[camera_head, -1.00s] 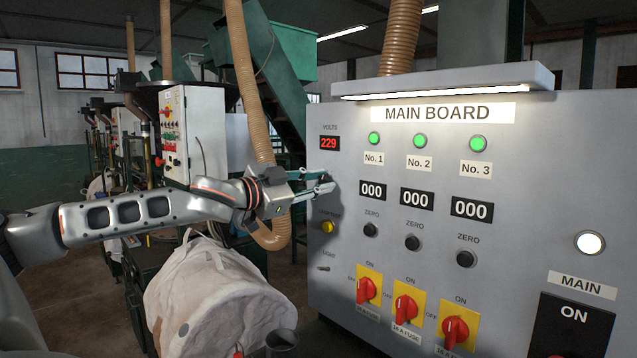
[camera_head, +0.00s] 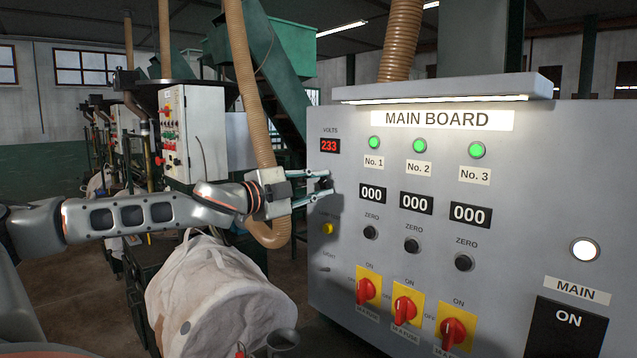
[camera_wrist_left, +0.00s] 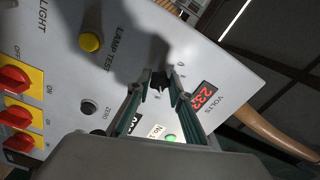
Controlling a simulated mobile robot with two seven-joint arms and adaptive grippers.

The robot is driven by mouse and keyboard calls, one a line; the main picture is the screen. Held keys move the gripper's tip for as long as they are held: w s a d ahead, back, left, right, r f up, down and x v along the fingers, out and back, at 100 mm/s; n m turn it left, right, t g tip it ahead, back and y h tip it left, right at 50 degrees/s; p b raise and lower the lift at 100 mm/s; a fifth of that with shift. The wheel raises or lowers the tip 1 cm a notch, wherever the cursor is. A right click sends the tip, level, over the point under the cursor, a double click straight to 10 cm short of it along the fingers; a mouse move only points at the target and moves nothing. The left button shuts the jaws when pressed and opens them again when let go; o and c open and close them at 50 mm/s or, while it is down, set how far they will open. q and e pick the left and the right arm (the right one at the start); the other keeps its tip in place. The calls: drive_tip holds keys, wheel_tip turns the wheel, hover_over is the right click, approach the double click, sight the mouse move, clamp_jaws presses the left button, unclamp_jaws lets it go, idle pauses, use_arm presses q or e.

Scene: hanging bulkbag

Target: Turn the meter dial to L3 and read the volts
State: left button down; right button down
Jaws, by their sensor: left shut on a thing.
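The volts display (camera_head: 330,146) on the main board (camera_head: 560,190) reads 233 in red; it also shows in the left wrist view (camera_wrist_left: 206,94). My left gripper (camera_head: 322,187) reaches the board just below that display. In the left wrist view its fingers (camera_wrist_left: 160,88) are closed around the small black meter dial (camera_wrist_left: 158,84). The dial's markings are too small or hidden to read, so its position cannot be told. My right gripper is not in view.
The board carries green lamps (camera_head: 419,146), black zero buttons, red switches (camera_head: 405,310) and a yellow lamp test button (camera_wrist_left: 90,42). A tan hose (camera_head: 258,100) runs behind the gripper.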

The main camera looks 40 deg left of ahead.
use_arm(q)
drive_tip(key=shift+m, duration=0.7)
drive_tip(key=c, duration=1.8)
unclamp_jaws()
drive_tip(key=shift+s+r, duration=0.15)
drive_tip(key=shift+s, duration=0.65)
drive_tip(key=s, duration=0.7)
drive_tip(key=s+a, duration=0.1)
drive_tip(key=s, duration=0.2)
drive_tip(key=shift+s, duration=0.2)
drive_tip(key=shift+f, duration=0.2)
